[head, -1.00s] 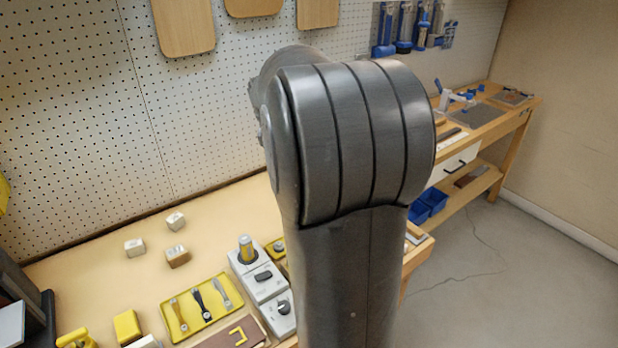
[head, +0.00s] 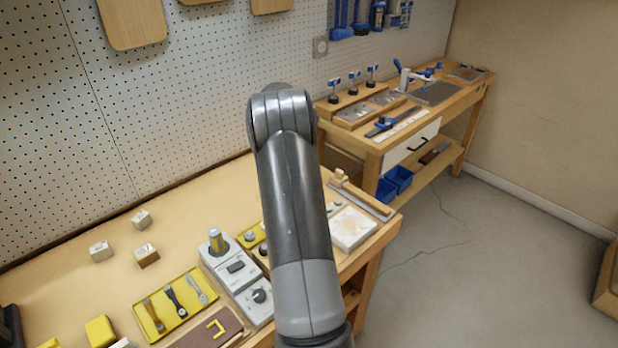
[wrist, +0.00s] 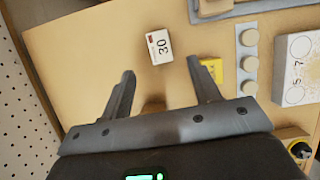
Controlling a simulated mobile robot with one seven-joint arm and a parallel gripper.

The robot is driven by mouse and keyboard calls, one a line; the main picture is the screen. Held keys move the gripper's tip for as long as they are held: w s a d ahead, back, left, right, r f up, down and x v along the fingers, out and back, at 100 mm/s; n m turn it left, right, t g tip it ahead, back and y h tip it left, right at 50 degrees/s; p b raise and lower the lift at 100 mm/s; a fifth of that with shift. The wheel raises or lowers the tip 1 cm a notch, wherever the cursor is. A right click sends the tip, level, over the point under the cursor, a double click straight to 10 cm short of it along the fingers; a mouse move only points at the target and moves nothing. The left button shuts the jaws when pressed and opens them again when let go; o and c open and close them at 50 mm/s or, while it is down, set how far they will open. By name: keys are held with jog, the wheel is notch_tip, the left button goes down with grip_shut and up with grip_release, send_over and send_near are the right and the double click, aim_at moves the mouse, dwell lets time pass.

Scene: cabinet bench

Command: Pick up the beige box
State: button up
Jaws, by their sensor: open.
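Three small pale boxes stand on the bench in the head view: one at left (head: 100,251), one behind (head: 141,219), and one with a tan-brown side (head: 146,257). I cannot tell for sure which is the beige box. The wrist view shows a white box marked 30 (wrist: 158,46) beyond the fingertips. A small tan thing (wrist: 153,105) shows between the fingers, partly hidden by my gripper's body. My gripper (wrist: 160,82) is open, with nothing held between its fingertips. It is out of the head view.
In the head view, a yellow tray (head: 177,304) with several tools and a grey control unit (head: 240,275) stand near the boxes. The wrist view shows a grey strip with round knobs (wrist: 248,62) and a white block with digits (wrist: 296,70). Bare bench lies around the pale boxes.

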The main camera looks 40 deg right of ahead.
jog(key=x, duration=0.9)
jog(key=shift+f, duration=0.4)
jog(key=shift+c, duration=0.2)
jog(key=c, duration=1.1)
